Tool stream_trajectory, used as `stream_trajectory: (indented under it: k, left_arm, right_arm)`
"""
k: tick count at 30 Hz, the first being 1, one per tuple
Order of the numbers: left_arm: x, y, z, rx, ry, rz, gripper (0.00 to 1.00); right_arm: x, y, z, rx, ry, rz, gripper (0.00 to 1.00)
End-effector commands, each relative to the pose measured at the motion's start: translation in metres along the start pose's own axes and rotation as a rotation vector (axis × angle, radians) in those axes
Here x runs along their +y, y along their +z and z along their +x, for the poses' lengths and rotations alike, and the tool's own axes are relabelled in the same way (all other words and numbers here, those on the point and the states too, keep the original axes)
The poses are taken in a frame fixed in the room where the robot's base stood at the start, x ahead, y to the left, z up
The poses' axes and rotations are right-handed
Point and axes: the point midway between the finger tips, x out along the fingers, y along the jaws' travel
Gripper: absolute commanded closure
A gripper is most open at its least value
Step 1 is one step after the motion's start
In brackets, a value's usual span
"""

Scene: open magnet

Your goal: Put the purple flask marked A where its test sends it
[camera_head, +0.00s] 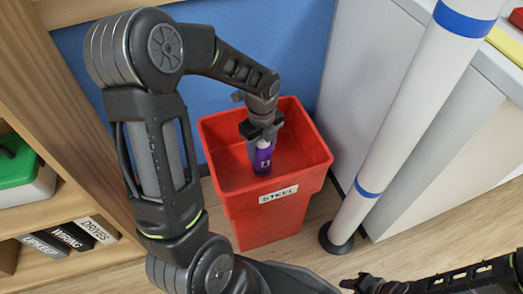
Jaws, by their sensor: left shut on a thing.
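The purple flask (263,158) is upright, with a white mark too small to read for sure. My left gripper (262,134) points down and is shut on the flask's top. I cannot tell whether the flask's base touches the bin's floor. Part of my right arm shows at the bottom right, and its dark end (366,284) is low at the picture's edge; its jaws cannot be made out.
A white post (405,110) with blue bands stands right of the bin, beside a grey-white cabinet (455,150). A wooden shelf (75,120) on the left holds a green-lidded box (18,165) and labelled binders (75,237). A blue wall panel (300,50) is behind.

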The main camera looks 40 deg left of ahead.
Motion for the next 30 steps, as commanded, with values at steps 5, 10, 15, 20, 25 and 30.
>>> stream_trajectory:
  k: [5,10,15,20,25,30]
  left_arm:
    - [-0.0002,0.0004,0.0013,-0.001,-0.001,-0.001,1.00]
    - [-0.0001,0.0003,0.0028,-0.001,-0.001,0.000,1.00]
    - [0.0001,0.0001,0.0046,0.000,0.000,0.000,0.41]
    - [0.0001,0.0001,0.0045,0.000,0.000,0.000,0.28]
    - [0.0001,0.0001,0.0045,0.000,0.000,0.000,0.27]
    - [-0.0001,0.0002,0.0013,0.000,-0.001,0.000,0.27]
  right_arm:
    - [0.0003,-0.0006,0.0000,0.001,0.000,0.001,0.64]
    - [0.0005,-0.0005,0.0009,0.001,0.000,0.001,0.64]
    - [0.0008,-0.0006,0.0013,0.002,0.000,0.001,0.64]
    - [0.0008,-0.0006,0.0013,0.002,0.000,0.001,0.64]
    - [0.0008,-0.0006,0.0013,0.001,0.000,0.001,0.64]
    - [0.0000,-0.0003,-0.0002,0.001,0.000,0.000,0.64]
